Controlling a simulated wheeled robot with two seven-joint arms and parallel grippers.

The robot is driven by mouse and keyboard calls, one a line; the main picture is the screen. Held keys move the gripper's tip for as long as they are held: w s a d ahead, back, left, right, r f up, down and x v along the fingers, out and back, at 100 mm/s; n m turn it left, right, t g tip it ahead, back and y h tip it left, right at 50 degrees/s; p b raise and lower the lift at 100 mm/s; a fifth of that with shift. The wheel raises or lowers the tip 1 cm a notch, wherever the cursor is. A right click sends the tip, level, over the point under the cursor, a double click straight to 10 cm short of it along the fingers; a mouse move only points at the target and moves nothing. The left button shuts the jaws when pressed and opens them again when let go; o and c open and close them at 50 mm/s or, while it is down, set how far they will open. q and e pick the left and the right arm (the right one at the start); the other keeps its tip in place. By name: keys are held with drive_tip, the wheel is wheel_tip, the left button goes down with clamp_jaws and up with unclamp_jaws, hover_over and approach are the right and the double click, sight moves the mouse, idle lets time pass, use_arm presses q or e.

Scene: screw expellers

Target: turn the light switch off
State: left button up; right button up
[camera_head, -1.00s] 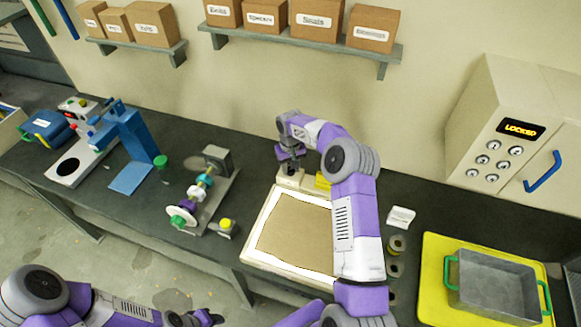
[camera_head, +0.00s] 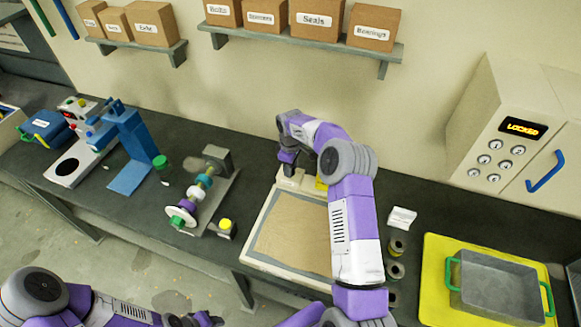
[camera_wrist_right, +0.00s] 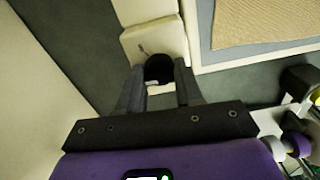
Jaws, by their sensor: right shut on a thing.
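The light switch is a cream box (camera_head: 291,180) at the back of the light panel (camera_head: 262,258), and it also shows in the right wrist view (camera_wrist_right: 150,40). A dark round knob (camera_wrist_right: 159,68) sits on the box. My right gripper (camera_head: 288,160) is over the box, with its fingers (camera_wrist_right: 159,78) on both sides of the knob and shut on it. The panel's border looks dull grey and unlit, with a tan sheet on it. My left gripper (camera_head: 205,319) is low at the bottom edge, away from the switch, and its fingers are unclear.
A yellow thing (camera_head: 321,183) stands just right of the switch. Spools (camera_head: 396,248) and a white card (camera_head: 402,217) lie right of my right arm. A grey tray (camera_head: 498,288) is on a yellow mat. A screw machine (camera_head: 205,190) stands left of the panel.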

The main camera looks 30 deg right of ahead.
drive_tip(key=shift+n, duration=0.6)
drive_tip(key=o, duration=1)
drive_tip(key=shift+o, duration=0.2)
drive_tip(key=shift+r, duration=3.8)
